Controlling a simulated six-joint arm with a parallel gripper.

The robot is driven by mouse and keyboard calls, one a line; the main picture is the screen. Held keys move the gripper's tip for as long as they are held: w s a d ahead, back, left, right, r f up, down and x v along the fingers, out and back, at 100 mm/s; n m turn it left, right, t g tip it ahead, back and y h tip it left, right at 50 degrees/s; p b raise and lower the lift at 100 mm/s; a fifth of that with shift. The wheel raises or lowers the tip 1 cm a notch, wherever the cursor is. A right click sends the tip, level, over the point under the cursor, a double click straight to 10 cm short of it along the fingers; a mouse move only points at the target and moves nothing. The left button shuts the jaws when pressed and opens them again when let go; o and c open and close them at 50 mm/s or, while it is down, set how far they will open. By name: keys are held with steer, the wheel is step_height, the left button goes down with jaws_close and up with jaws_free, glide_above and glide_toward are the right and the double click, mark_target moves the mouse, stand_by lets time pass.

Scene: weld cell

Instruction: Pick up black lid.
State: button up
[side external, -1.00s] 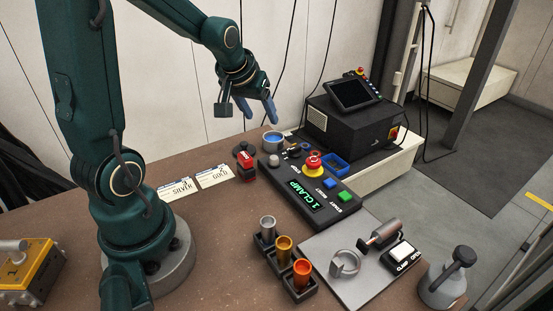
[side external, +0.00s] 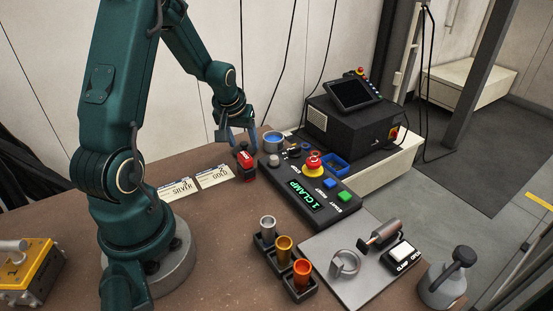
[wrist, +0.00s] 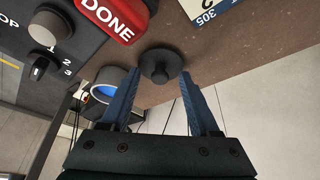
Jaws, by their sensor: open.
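The black lid (wrist: 160,66) is a round dark disc with a knob in its middle. In the wrist view it lies on the brown table, ahead of my fingertips and in line with the space between them. My gripper (wrist: 161,84) is open, with a blue finger on each side and nothing held. In the side external view my gripper (side external: 243,142) points down, low over the table behind the red DONE block (side external: 246,160). The lid is mostly hidden there.
A metal pot with blue inside (side external: 272,140) stands just right of my gripper. The control panel (side external: 310,190) is to the front right. The table edge is close behind the lid.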

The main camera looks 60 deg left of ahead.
mark_target(243, 144)
jaws_close()
steer(key=w+r, duration=0.3)
steer(key=r, duration=0.8)
steer(key=shift+w+d+f, duration=0.35)
steer(key=shift+w+f, duration=0.4)
steer(key=shift+f, duration=0.4)
steer(key=shift+w+d+f, duration=0.3)
steer(key=shift+w+f, duration=0.45)
steer(key=shift+f, duration=0.45)
steer(key=shift+w+d+f, duration=0.35)
steer(key=shift+w+f, duration=0.4)
steer(key=shift+f, duration=0.4)
